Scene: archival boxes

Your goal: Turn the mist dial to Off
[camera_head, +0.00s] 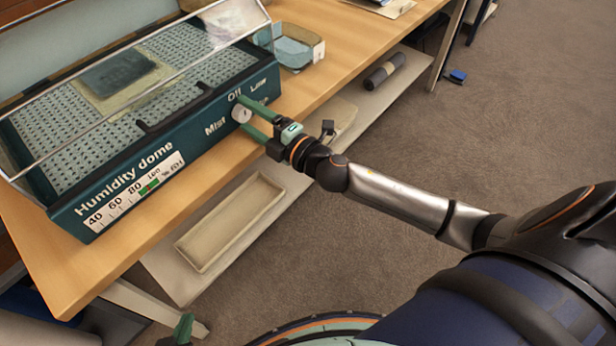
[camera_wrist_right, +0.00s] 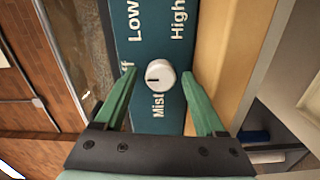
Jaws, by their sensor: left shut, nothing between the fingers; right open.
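The mist dial is a white round knob (camera_head: 241,115) on the front of the teal Humidity dome (camera_head: 150,165). It also shows in the right wrist view (camera_wrist_right: 161,75), where a short dark mark on it points left, toward the side with the partly hidden Off label (camera_wrist_right: 127,66). Low and High lie further round. My right gripper (camera_head: 244,112) is open, its green fingers on either side of the knob; the right wrist view (camera_wrist_right: 159,73) shows a gap at each side. My left gripper (camera_head: 183,328) is shut and empty, low at the bottom edge, mostly cut off.
The dome stands on a wooden table (camera_head: 185,187) with a clear lid above its perforated tray. A small open box (camera_head: 303,50) sits behind it. A lower shelf holds a long beige tray (camera_head: 232,225) and a dark roll (camera_head: 385,70). Carpet at right is mostly clear.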

